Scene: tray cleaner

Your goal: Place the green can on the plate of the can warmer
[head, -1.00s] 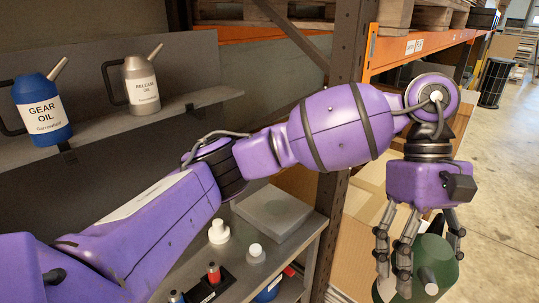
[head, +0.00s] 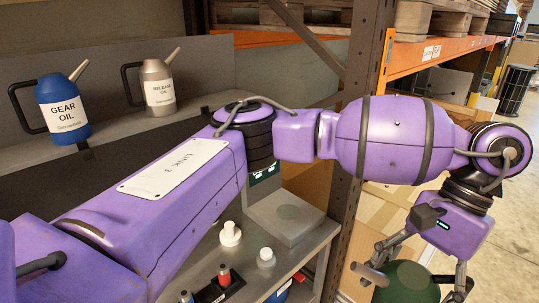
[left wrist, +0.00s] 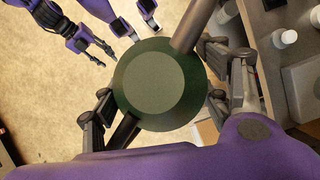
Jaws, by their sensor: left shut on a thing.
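The green can (head: 405,287) is in my left gripper (head: 420,266), whose fingers close around its sides. A grey rod-like part sticks out of the can on the left. In the left wrist view the can's round top (left wrist: 157,84) fills the middle, with fingers on both sides. The can is in the air to the right of the workbench.
A blue gear oil can (head: 62,108) and a grey release oil can (head: 158,88) sit on the shelf. A dark rack post (head: 362,110) rises between bench and can.

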